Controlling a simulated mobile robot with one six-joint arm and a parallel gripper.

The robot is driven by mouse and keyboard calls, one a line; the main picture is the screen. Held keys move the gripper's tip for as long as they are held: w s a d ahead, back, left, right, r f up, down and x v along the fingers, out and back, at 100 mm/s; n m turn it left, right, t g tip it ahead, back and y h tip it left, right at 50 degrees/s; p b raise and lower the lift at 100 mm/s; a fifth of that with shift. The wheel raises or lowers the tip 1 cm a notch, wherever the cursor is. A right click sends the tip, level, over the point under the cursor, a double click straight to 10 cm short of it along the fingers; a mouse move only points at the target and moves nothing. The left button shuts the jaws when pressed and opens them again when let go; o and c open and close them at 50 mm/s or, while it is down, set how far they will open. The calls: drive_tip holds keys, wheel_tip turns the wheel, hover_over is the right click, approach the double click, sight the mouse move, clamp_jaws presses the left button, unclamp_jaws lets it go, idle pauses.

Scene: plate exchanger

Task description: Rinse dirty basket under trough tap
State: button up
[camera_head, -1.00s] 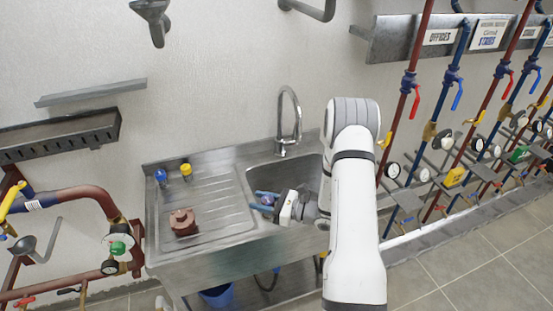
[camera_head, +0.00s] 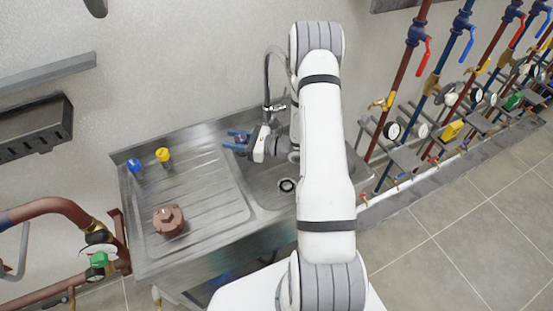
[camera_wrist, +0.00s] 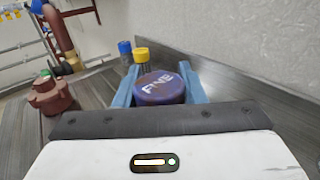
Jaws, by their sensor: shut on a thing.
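My gripper (camera_head: 238,142) is over the far left part of the sink basin (camera_head: 277,205), beside the tap (camera_head: 267,85). In the wrist view my gripper (camera_wrist: 159,80) has its two blue fingers shut on the basket (camera_wrist: 160,90), a round purple piece with brownish patches and the word "FINE" on its end. The basket looks small and partly hidden by the fingers in the head view (camera_head: 241,136). I cannot tell whether it is directly under the spout, and I see no clear water stream.
A brown strainer body (camera_head: 168,221) stands on the ribbed drainboard (camera_head: 210,205), left of the basin. A blue-topped piece (camera_head: 134,166) and a yellow-topped piece (camera_head: 163,156) stand at its back. The wall rises close behind the sink. Pipes with valves (camera_head: 416,35) stand at the right.

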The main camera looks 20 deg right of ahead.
drive_tip(key=shift+d+b, duration=0.3)
drive_tip(key=shift+b, duration=0.3)
drive_tip(key=s+d+r+m+t+h+b, duration=0.15)
drive_tip(key=s+d+b, duration=0.25)
drive_tip(key=s+b, duration=0.45)
drive_tip(key=s+d+m+t+h+b, duration=0.1)
drive_tip(key=s+d+t+h+b, duration=0.15)
drive_tip(key=s+b, duration=0.65)
drive_tip(key=w+d+f+b, duration=0.1)
drive_tip(key=w+d+b, duration=0.1)
drive_tip(key=w+d, duration=0.2)
drive_tip(key=w+d+f+y+b, duration=0.1)
drive_tip(key=w+d+b, duration=0.1)
drive_tip(key=w+d, duration=0.3)
drive_tip(key=shift+w+d+f+g, duration=0.2)
drive_tip(key=shift+w+f+g, duration=0.15)
drive_tip(key=shift+w, duration=1.9)
drive_tip(key=shift+d+r, duration=0.1)
